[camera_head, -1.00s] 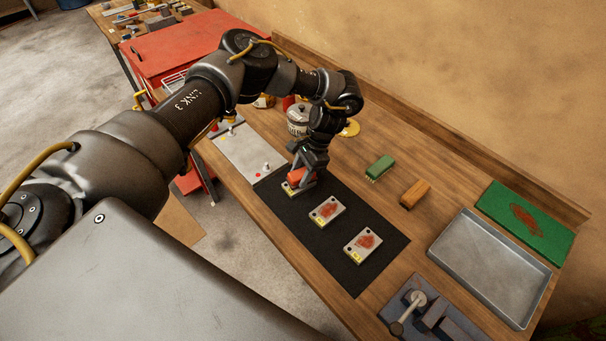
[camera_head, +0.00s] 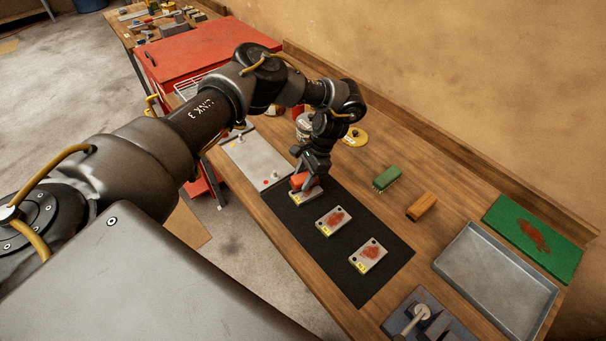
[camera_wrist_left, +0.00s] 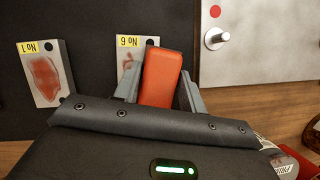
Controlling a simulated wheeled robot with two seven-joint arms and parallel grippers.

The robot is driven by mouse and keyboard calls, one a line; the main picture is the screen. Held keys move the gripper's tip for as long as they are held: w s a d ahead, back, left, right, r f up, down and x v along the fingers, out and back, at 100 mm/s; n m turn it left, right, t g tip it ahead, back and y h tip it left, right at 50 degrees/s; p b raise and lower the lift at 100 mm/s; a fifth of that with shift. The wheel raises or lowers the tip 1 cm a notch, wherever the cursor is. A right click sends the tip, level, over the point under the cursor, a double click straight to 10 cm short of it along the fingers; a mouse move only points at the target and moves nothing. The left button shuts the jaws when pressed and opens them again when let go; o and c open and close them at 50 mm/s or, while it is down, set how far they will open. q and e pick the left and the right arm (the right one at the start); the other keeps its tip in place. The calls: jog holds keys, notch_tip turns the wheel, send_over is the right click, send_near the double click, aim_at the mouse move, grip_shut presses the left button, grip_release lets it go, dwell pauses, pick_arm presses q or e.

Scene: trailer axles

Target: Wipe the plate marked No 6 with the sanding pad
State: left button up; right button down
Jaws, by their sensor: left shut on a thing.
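My left gripper (camera_head: 308,176) is shut on the red sanding pad (camera_head: 299,182) at the far end of the black mat. The pad is over the far part of the plate marked No 6 (camera_head: 304,198); whether it touches the plate I cannot tell. In the left wrist view the red pad (camera_wrist_left: 163,80) sits between the fingers (camera_wrist_left: 158,92). It hides much of the No 6 plate (camera_wrist_left: 125,59), whose yellow label shows beside it. The plate marked No 1 (camera_wrist_left: 44,77), with a rusty patch, lies to the left there. My right gripper is out of view.
Two rust-stained plates (camera_head: 333,221) (camera_head: 369,255) lie nearer on the black mat (camera_head: 349,284). Green (camera_head: 387,178) and orange (camera_head: 421,206) brushes or blocks lie to the right, with a grey tray (camera_head: 495,281) and a green mat (camera_head: 510,217). A grey panel with knobs (camera_head: 250,160) lies left.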

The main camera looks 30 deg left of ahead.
aim_at(306, 200)
pick_arm(q)
jog(key=shift+s+d+p, duration=0.3)
jog(key=shift+d+p, duration=0.15)
jog(key=shift+d, duration=0.1)
jog(key=shift+s+d+p, duration=0.25)
jog(key=shift+d+p, duration=0.15)
jog(key=shift+d, duration=0.15)
jog(key=shift+s+d+f, duration=0.1)
jog(key=shift+d+f, duration=0.05)
jog(key=shift+d, duration=0.05)
jog(key=shift+s+d+p, duration=0.4)
jog(key=shift+d+p, duration=0.35)
jog(key=shift+p, duration=0.15)
jog(key=shift+c, duration=0.3)
jog(key=shift+s+d+p, duration=0.2)
jog(key=shift+d+p, duration=0.15)
jog(key=shift+d, duration=0.25)
jog(key=shift+s+a+r+p, duration=0.2)
jog(key=shift+s+r+p, duration=0.15)
jog(key=shift+p, duration=0.45)
jog(key=shift+a+f, duration=0.15)
jog(key=shift+f, duration=0.05)
